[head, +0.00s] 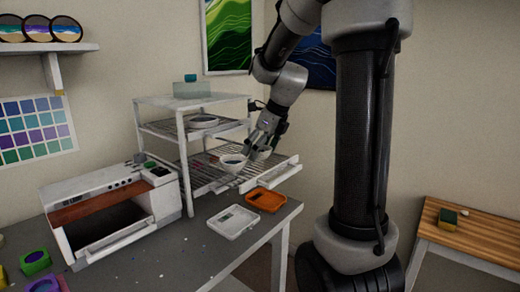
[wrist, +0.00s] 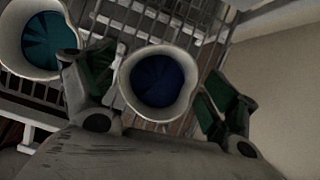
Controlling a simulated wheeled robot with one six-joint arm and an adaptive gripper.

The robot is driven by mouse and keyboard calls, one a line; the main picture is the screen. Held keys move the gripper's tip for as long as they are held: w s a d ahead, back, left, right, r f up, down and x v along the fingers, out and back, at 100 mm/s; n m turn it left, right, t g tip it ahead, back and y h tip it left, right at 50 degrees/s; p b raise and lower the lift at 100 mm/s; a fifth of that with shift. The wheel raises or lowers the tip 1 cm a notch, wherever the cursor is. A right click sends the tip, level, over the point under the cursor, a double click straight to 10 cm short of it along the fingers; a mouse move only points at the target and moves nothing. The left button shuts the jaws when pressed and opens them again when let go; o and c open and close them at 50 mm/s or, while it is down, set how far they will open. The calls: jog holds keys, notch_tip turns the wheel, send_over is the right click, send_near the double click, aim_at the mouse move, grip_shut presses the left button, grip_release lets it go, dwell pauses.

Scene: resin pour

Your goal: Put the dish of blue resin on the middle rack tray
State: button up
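The dish of blue resin (wrist: 158,80), a white flared cup with dark blue inside, lies between my gripper's two fingers in the wrist view. My gripper (wrist: 160,92) has its fingers spread on either side of it, with a narrow gap at the right. In the head view my gripper (head: 263,139) points down over a white dish (head: 263,154) that its fingers partly hide. A dish of teal resin (wrist: 45,42) sits left of the blue one. Another white dish (head: 233,164) stands on the pulled-out wire tray (head: 205,182) of the white rack (head: 185,165).
A higher rack tray (head: 160,128) holds a dish (head: 203,121). A lidded clear box (head: 191,89) stands on top. A white curing box (head: 110,205), a white tray (head: 233,222) and an orange tray (head: 266,200) are on the table. A wooden bench (head: 475,240) is at the right.

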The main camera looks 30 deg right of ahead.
jog(key=v, duration=1.2)
jog(key=s+a+f+n, duration=0.2)
jog(key=s+n, duration=0.4)
jog(key=n, duration=0.4)
jog(key=s+a+f+n+h, duration=0.1)
jog(key=s+a+f+n, duration=0.1)
jog(key=s+n, duration=0.5)
jog(key=s+a+f+n+h, duration=0.1)
jog(key=s+f+n, duration=0.3)
jog(key=n, duration=1)
jog(key=s+a, duration=0.1)
jog(key=s, duration=0.2)
jog(key=shift+a+f, duration=0.15)
jog(key=shift+f, duration=0.15)
